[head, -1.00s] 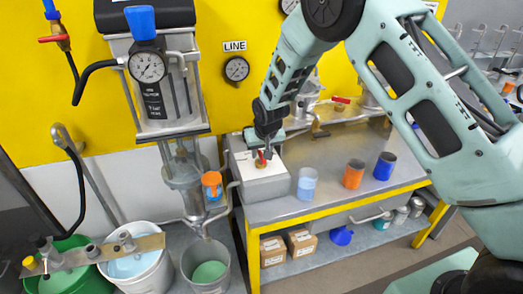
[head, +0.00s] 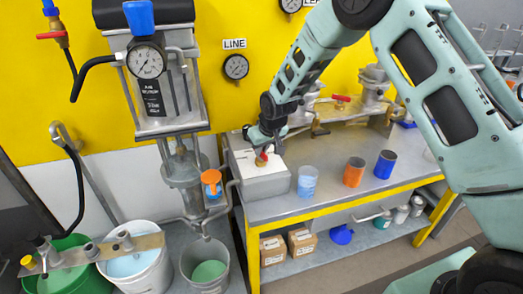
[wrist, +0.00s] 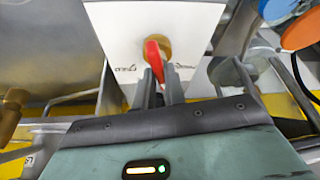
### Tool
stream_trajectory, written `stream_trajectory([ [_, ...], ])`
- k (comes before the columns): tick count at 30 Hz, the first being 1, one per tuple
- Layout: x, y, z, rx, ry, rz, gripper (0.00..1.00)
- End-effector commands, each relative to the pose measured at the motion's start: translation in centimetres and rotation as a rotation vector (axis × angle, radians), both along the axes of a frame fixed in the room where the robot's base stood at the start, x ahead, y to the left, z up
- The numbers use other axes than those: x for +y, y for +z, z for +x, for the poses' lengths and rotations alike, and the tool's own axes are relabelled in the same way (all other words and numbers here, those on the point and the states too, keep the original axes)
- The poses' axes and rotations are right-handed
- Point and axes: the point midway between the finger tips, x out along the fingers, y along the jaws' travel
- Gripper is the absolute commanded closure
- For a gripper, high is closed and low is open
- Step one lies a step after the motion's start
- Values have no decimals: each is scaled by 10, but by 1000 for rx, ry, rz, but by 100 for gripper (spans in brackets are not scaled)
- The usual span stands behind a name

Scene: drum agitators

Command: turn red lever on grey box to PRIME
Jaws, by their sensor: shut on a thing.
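The grey box (head: 266,188) stands at the left end of the metal bench and has a white top plate. The red lever (head: 263,157) sits on a brass-coloured hub on that plate; it also shows in the wrist view (wrist: 152,55). My gripper (head: 262,148) is above the plate. In the wrist view its fingers (wrist: 160,82) are closed around the lever's near end, with the lever pointing roughly towards me and the hub beyond. Small dark labels flank the hub on the plate, too small to read. The fingers hide part of the lever.
Blue-white (head: 307,181), orange (head: 353,172) and blue (head: 385,165) cups stand on the bench (head: 330,197) right of the box. A pump column with a gauge (head: 147,62) and an orange-topped fitting (head: 211,183) are at the left. Buckets (head: 205,268) stand on the floor.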

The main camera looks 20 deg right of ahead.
Motion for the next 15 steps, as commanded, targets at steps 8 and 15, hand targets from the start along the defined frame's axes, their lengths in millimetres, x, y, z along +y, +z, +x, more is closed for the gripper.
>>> stream_trajectory([
  [8, -3, 1, 2, -2, 235, 3, 100],
  [15, -3, 1, 2, -2, 400, 3, 100],
])
